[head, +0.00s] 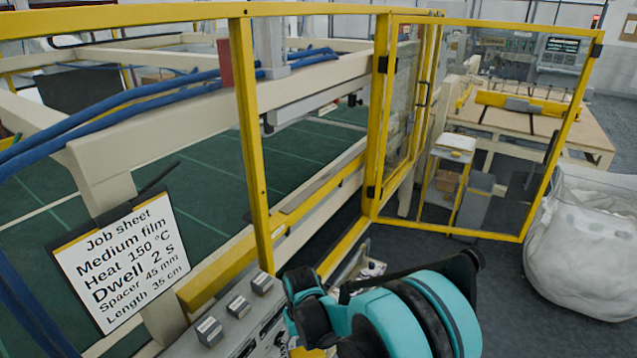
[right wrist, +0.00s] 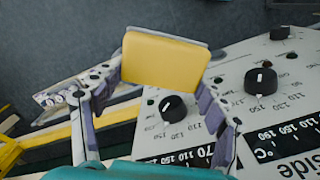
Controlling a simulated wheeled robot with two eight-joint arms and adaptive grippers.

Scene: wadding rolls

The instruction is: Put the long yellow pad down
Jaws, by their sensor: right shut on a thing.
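In the right wrist view a yellow pad (right wrist: 165,60) with a grey edge sits between the fingers of my right gripper (right wrist: 163,85). The gripper is shut on it. The pad shows as a short, broad yellow face, so I cannot tell its full length. It is held above a control panel (right wrist: 222,80) with black knobs. In the head view my teal right arm covers the bottom middle, and its fingers and the pad are mostly hidden. My left gripper is in neither view.
A job sheet (head: 120,262) hangs at the left by the machine. A white bulk bag (head: 580,245) stands at the right. A wooden table (head: 585,138) is farther back.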

